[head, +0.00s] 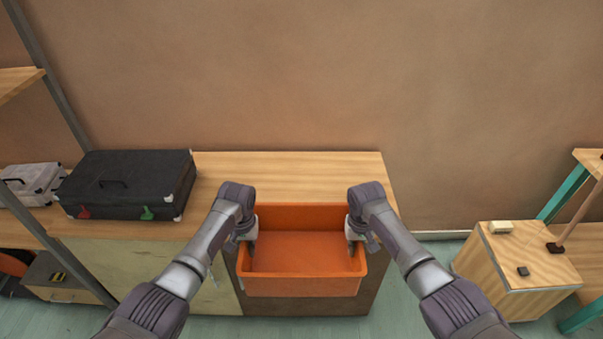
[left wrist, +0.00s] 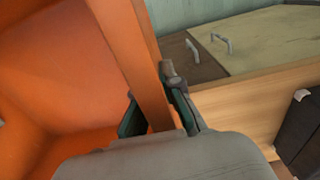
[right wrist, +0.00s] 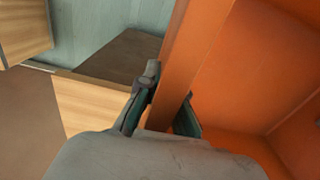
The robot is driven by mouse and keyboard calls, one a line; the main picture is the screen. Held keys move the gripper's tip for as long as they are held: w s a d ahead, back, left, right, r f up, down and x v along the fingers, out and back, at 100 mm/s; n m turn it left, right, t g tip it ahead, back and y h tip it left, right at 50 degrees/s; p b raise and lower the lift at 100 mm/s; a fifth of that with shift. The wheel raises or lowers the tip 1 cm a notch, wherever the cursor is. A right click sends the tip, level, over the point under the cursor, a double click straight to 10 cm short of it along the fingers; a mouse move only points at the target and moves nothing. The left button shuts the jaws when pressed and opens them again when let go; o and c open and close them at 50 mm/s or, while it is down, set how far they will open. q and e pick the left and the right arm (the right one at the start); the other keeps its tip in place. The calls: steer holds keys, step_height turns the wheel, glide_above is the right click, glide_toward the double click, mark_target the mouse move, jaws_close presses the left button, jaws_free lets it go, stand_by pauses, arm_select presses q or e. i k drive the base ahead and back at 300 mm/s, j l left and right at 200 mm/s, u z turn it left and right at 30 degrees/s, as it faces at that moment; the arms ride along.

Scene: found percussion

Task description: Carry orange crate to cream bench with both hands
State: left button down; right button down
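The orange crate (head: 300,285) is open-topped and looks empty. It hangs level in front of the bench, overlapping its front edge in the head view. My left gripper (head: 250,243) is shut on the crate's left wall; the wall runs between its fingers in the left wrist view (left wrist: 155,112). My right gripper (head: 352,243) is shut on the opposite wall, also between the fingers in the right wrist view (right wrist: 165,112). The bench (head: 290,168) has a pale wood top and a cream front panel (head: 150,262). The crate hides part of its front.
A black suitcase (head: 130,182) and a smaller grey case (head: 32,182) sit on the bench's left side. The top behind the crate is clear. A wooden box (head: 515,270) with small blocks stands at right, near a teal-legged frame (head: 563,195). A grey post (head: 50,70) rises at left.

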mark_target(302, 198)
steer(key=i, duration=1)
